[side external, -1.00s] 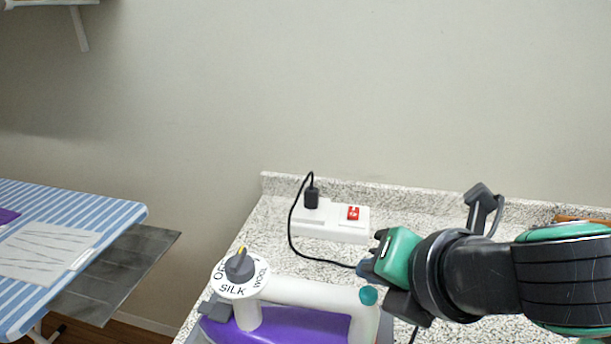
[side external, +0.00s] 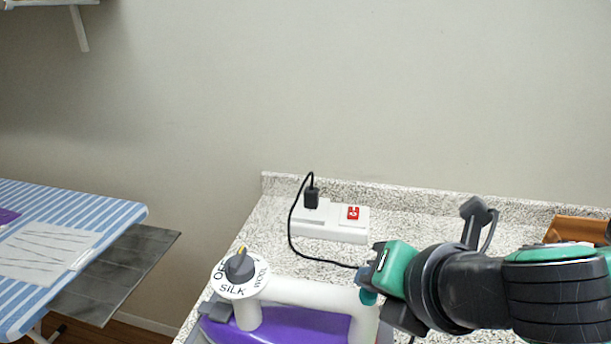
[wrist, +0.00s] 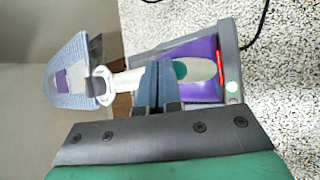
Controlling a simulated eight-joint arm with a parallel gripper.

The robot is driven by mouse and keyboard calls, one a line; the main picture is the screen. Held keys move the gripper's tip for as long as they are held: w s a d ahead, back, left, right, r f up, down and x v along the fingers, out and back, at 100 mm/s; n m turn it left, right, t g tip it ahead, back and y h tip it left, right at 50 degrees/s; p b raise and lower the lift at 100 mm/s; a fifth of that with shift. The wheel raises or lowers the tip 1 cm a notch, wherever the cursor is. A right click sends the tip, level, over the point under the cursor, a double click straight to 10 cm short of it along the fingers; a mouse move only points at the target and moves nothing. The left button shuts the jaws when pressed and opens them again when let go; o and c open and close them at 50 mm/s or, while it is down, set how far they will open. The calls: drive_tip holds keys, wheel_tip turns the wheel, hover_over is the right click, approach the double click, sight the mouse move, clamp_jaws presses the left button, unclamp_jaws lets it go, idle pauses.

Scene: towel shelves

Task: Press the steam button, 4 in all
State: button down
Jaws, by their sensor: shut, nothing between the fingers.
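The iron has a purple body (side external: 300,325) and a white handle (side external: 315,293), with a dial (side external: 240,275) marked with words such as SILK at its left end. A teal round button (side external: 369,297) sits at the handle's right end. It also shows in the wrist view (wrist: 180,70), right beside the fingers. My gripper (side external: 368,274) is shut and empty, its tips over the teal button and partly hiding it. Whether they touch it I cannot tell. In the wrist view my gripper (wrist: 157,85) partly covers the handle.
A white power strip (side external: 330,230) with a red switch (side external: 353,213) and a black plug (side external: 311,198) lies behind the iron; its cord runs along the speckled counter (side external: 270,225). A striped ironing board (side external: 110,215) stands at left. A brown object (side external: 580,230) lies at right.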

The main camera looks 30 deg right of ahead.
sight(372, 299)
drive_tip(key=shift+f, duration=0.35)
idle(0.3)
drive_tip(key=shift+r, duration=0.95)
drive_tip(key=shift+r, duration=0.1)
drive_tip(key=shift+r, duration=2.4)
idle(0.6)
wheel_tip(372, 299, up, 4)
drive_tip(key=shift+f, duration=0.1)
idle(0.3)
